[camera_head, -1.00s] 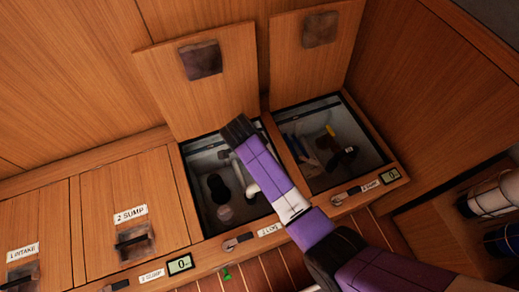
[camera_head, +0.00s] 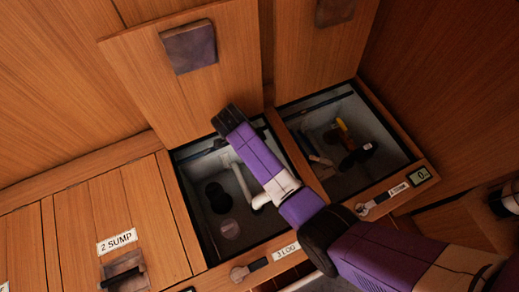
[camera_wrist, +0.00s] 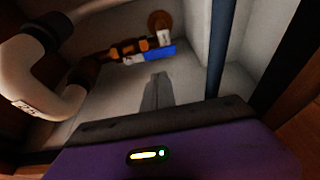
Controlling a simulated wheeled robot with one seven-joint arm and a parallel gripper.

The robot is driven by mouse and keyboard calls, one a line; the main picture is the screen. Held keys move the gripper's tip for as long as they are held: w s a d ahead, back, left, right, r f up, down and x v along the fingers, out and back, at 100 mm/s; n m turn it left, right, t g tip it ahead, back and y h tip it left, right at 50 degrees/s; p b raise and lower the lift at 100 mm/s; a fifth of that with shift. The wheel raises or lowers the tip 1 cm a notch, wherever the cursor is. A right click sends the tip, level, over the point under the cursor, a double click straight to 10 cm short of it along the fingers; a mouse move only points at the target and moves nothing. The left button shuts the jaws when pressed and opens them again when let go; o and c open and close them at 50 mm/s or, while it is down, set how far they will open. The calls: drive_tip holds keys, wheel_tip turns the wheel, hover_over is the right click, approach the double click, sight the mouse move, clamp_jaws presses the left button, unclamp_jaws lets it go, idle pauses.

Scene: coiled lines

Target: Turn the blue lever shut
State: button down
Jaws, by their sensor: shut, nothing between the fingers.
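The blue lever (camera_wrist: 160,53) lies along a brass-brown valve body (camera_wrist: 128,48) near the far wall of the compartment in the wrist view.
A thick white pipe (camera_wrist: 18,75) with dark collars curves at the left in the wrist view. A dark blue upright line (camera_wrist: 218,45) stands at the right. Raised hatch lids (camera_head: 185,90) are behind the compartments. The right compartment (camera_head: 408,160) holds a yellow-handled fitting (camera_head: 343,130).

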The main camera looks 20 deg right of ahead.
drive_tip(key=b+x, duration=0.3)
drive_tip(key=x, duration=0.4)
